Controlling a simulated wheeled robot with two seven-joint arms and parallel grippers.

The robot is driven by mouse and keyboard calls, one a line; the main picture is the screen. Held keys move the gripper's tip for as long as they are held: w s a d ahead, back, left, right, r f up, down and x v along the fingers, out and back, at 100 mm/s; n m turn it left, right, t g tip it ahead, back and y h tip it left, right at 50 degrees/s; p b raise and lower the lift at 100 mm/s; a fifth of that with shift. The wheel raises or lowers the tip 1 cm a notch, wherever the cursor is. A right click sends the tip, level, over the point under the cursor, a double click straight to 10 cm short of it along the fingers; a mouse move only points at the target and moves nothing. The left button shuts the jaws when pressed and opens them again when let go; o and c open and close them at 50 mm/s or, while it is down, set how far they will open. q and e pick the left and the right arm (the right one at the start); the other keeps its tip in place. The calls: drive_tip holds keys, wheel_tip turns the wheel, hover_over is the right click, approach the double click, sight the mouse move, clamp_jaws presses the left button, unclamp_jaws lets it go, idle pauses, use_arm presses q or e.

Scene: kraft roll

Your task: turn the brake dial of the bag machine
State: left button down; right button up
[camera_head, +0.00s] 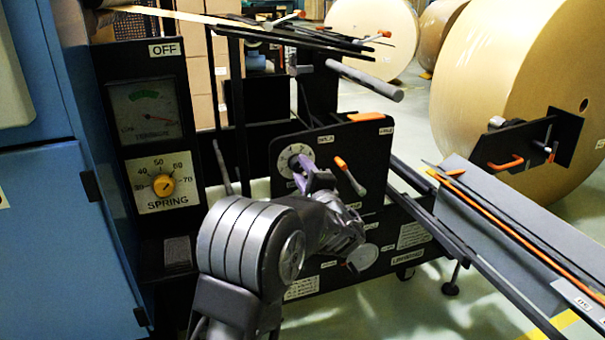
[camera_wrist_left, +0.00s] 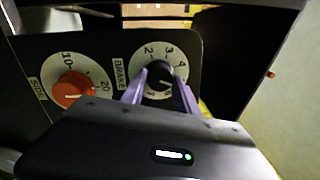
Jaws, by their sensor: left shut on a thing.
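The brake dial is a black knob (camera_wrist_left: 160,76) on a round white number plate (camera_wrist_left: 155,52), beside a label reading BRAKE, in the left wrist view. The white plate also shows in the head view (camera_head: 291,152) on the black panel of the bag machine, with the knob largely hidden. My left gripper (camera_wrist_left: 161,86) has its two purple fingers on either side of the knob and is shut on it. In the head view my left gripper (camera_head: 300,172) reaches up to the dial from below. My right gripper is not in view.
An orange knob (camera_wrist_left: 72,88) on its own white dial sits left of the brake dial in the wrist view. An orange-tipped lever (camera_head: 350,176) stands just right of the gripper.

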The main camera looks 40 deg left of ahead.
use_arm(q)
drive_tip(key=c, duration=0.9)
unclamp_jaws()
drive_tip(key=p+v, duration=0.1)
drive_tip(key=v, duration=0.7)
drive_tip(key=shift+w+p, duration=0.1)
drive_tip(key=shift+p, duration=0.3)
